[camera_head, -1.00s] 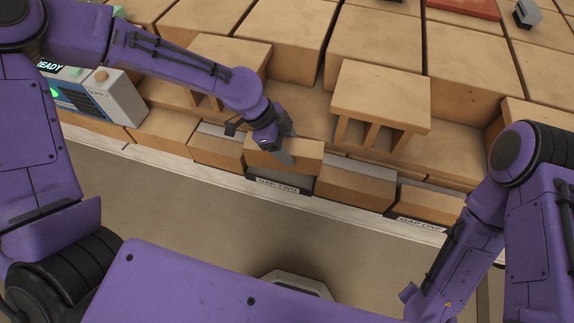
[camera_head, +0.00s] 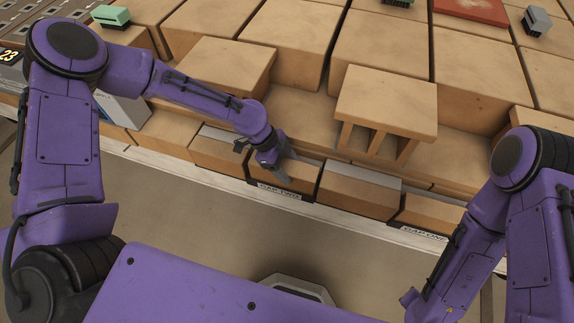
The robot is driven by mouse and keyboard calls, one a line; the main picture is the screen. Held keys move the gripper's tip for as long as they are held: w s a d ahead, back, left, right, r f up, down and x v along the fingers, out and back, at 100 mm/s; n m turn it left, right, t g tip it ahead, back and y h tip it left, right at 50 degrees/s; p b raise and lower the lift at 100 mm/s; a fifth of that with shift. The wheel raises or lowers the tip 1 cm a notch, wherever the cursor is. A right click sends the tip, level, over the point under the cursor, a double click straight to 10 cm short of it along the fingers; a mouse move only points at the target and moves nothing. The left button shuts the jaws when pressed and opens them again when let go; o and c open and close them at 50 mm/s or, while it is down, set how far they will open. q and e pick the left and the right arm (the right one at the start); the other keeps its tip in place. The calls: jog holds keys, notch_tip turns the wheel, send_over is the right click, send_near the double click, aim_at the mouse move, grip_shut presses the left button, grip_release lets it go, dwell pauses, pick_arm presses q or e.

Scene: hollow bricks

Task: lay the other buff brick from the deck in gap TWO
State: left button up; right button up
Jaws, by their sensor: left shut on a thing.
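My left gripper (camera_head: 279,164) is shut on a buff brick (camera_head: 301,177) in the front row. The brick sits low, directly behind the GAP TWO label (camera_head: 279,192), between a buff brick on the left (camera_head: 218,157) and one on the right (camera_head: 357,196). Its top looks about level with theirs. The fingers hide part of it, and I cannot tell whether it rests fully on the bed. A buff brick (camera_head: 432,209) also shows behind the GAP ONE label (camera_head: 424,234). My right arm is at the right, but its gripper is out of sight.
A raised buff slab on uprights (camera_head: 387,103) stands behind the row, right of my left gripper. Large buff blocks fill the back. A grey-white device (camera_head: 122,108) is partly hidden by my left arm. A red slab (camera_head: 470,10) lies at the far back.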

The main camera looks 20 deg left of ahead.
pick_arm(q)
jog(key=shift+f, duration=0.1)
jog(key=o, duration=1.5)
jog(key=shift+o, duration=0.2)
jog(key=shift+a+r, duration=0.2)
jog(key=shift+r, duration=0.25)
jog(key=v, duration=1.1)
jog(key=shift+a+r, duration=0.1)
